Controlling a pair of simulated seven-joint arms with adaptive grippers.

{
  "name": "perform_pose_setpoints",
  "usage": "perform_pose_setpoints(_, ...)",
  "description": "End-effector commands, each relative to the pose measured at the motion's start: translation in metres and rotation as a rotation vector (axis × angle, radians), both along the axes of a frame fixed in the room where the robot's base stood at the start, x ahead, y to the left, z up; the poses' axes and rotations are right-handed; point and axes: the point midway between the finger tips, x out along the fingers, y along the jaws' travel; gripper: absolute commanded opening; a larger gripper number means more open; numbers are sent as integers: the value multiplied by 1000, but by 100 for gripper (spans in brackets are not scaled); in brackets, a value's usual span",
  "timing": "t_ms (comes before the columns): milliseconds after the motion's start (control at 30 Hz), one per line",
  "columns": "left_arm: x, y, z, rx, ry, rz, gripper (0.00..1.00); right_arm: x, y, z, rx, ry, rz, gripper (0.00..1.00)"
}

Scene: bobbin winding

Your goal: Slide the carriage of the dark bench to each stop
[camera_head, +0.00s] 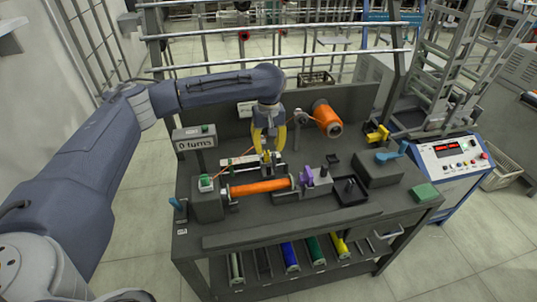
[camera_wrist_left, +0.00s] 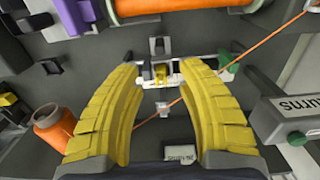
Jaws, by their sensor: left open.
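The dark bench (camera_head: 300,238) stands in the middle of the head view. Its small carriage (camera_wrist_left: 161,73), with a yellow part, sits on a pale rail (camera_wrist_left: 204,75) behind the orange-wound bobbin (camera_head: 260,187). The bobbin also shows at the top of the left wrist view (camera_wrist_left: 170,8). My left gripper (camera_head: 268,151) has yellow fingers and points down over the rail. Its fingers (camera_wrist_left: 160,68) are open, with a tip on each side of the carriage. I cannot tell whether they touch it. The individual stops are too small to make out. My right gripper is not in view.
An orange thread (camera_wrist_left: 170,105) crosses under my left fingers. An orange spool (camera_head: 327,119) stands behind to the right. A display (camera_head: 195,143) reading "0 turns" stands at left.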

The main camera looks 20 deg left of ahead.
Motion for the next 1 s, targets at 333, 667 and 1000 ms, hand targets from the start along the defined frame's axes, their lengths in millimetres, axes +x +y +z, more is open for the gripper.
perform_pose_setpoints(333, 0, 0, 15, 0, 0, 1, 38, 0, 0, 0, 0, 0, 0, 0)
perform_pose_setpoints(667, 0, 0, 15, 0, 0, 1, 38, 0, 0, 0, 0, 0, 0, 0)
perform_pose_setpoints(1000, 38, -16, 32, -184, -156, 13, 38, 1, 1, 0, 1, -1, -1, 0)
